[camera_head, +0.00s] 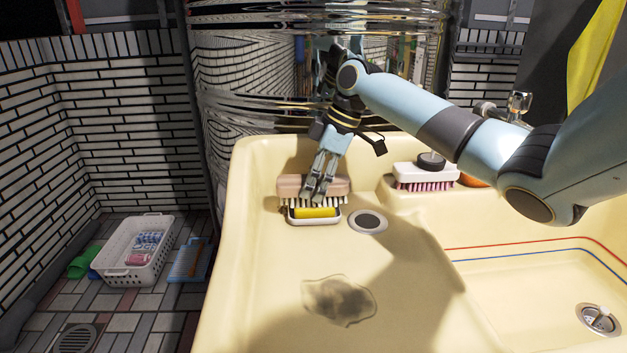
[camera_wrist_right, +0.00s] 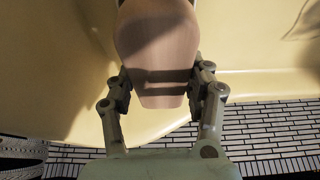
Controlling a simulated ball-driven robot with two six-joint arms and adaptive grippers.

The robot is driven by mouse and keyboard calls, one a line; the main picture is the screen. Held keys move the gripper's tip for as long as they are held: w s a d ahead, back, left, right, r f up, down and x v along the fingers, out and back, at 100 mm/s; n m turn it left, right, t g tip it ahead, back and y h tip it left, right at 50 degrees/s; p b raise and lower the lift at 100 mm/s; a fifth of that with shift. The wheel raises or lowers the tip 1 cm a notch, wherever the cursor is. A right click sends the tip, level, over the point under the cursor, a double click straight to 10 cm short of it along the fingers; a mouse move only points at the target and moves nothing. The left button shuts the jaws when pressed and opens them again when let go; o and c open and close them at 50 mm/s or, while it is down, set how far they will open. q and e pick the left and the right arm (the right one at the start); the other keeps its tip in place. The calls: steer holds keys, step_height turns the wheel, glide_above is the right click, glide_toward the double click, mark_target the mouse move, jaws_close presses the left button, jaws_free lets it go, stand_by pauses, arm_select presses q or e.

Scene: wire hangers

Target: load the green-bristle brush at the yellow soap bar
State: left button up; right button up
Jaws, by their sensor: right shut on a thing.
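My right gripper (camera_head: 318,194) is shut on a brush (camera_head: 290,187) with a tan-pink body and bristles that look pale, not green, in the head view. In the right wrist view the fingers (camera_wrist_right: 162,80) grip both sides of the smooth tan body (camera_wrist_right: 158,45). I cannot tell whether bristles touch soap. My left gripper is not in view.
A drain (camera_head: 369,222) lies right of the dish. A white brush with pink bristles (camera_head: 424,176) stands farther right, near the tap (camera_head: 518,104). A dark stain (camera_head: 338,299) marks the sink (camera_head: 262,270) in front. A white basket (camera_head: 136,250) is on the floor at left.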

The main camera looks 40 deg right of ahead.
mark_target(303, 180)
steer(key=shift+s+f+p, duration=0.1)
steer(key=shift+f+p, duration=0.05)
steer(key=shift+p, duration=0.2)
stand_by(1.3)
step_height(303, 180, up, 7)
steer(key=p, duration=0.7)
stand_by(0.5)
steer(key=shift+f+b, duration=0.5)
steer(key=shift+f, duration=0.1)
steer(key=shift+r, duration=0.15)
